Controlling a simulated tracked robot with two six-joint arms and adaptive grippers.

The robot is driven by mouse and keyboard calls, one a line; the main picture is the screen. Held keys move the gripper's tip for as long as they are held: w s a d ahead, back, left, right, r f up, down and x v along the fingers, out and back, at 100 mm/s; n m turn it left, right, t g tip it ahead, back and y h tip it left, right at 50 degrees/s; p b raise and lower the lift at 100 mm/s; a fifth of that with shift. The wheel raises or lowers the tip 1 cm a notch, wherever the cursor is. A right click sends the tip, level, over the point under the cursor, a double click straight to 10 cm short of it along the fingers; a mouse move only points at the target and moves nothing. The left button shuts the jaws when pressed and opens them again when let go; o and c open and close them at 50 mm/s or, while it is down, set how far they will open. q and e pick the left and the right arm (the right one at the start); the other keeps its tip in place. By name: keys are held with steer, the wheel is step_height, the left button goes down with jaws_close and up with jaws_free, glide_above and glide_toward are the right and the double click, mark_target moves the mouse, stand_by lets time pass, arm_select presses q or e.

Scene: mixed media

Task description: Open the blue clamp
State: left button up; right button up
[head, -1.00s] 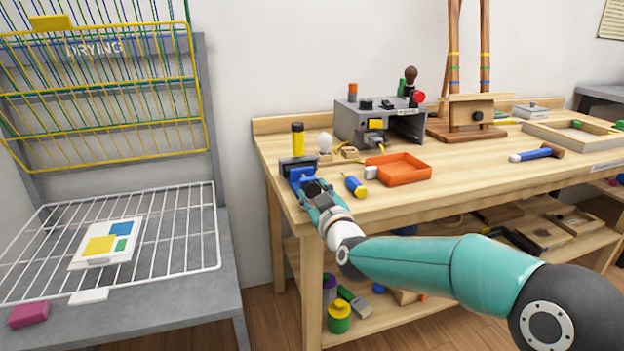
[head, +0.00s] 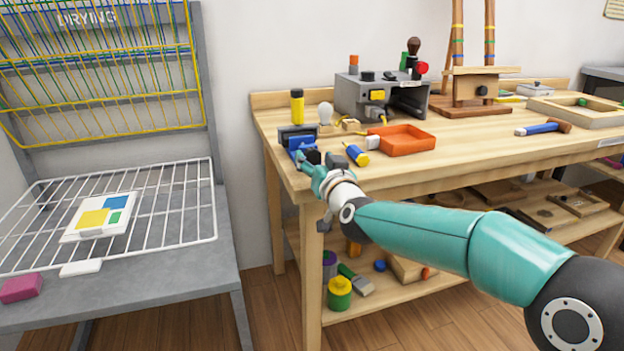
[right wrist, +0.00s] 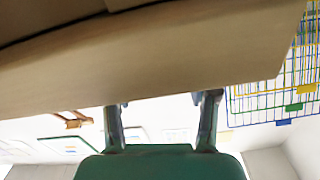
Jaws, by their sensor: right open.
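The blue clamp (head: 302,144), with a dark grey upper part, sits at the front left corner of the wooden workbench (head: 430,170). My right gripper (head: 308,162) is at the clamp's near side, by a dark part that looks like its knob or handle. It is open. Whether its fingers touch the clamp cannot be told. In the right wrist view the two fingers (right wrist: 162,108) are spread apart below a wide wooden surface, and the clamp cannot be made out there. My left gripper is not in view.
An orange tray (head: 400,139), a blue-and-yellow cylinder (head: 356,155), a light bulb (head: 325,112) and a yellow bottle (head: 297,106) stand near the clamp. A grey box (head: 350,97) is behind them. A drying rack (head: 170,215) stands left, across a gap.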

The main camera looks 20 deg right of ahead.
steer(key=m, duration=0.1)
steer(key=m+b, duration=0.1)
steer(key=shift+f+m, duration=0.3)
steer(key=shift+r+m, duration=0.2)
steer(key=shift+m, duration=0.2)
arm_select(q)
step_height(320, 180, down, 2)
arm_select(e)
steer(key=shift+r, duration=0.2)
arm_select(q)
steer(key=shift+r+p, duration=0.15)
steer(key=shift+p, duration=0.3)
arm_select(e)
steer(key=shift+a, duration=0.15)
